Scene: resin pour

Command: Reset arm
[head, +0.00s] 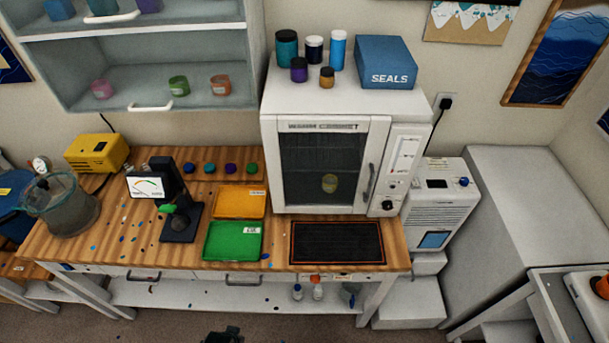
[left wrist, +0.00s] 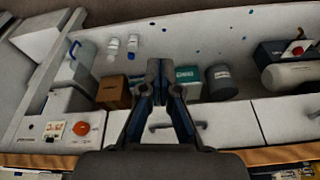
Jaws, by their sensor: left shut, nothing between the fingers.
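My left gripper (left wrist: 165,80) shows in the left wrist view with its two dark fingers together and nothing between them. It points toward the front of the workbench, over drawer fronts and the lower shelf. In the head view only a small dark part of it (head: 222,336) shows at the bottom edge, in front of the bench (head: 130,262) and apart from it. My right gripper is in neither view.
The bench holds a green tray (head: 232,241), an orange tray (head: 239,202), a black mat (head: 337,243), a gauge stand (head: 181,229) and a white cabinet (head: 283,172). Small bottles (left wrist: 113,48) and boxes (left wrist: 114,92) show in the left wrist view. The floor ahead is clear.

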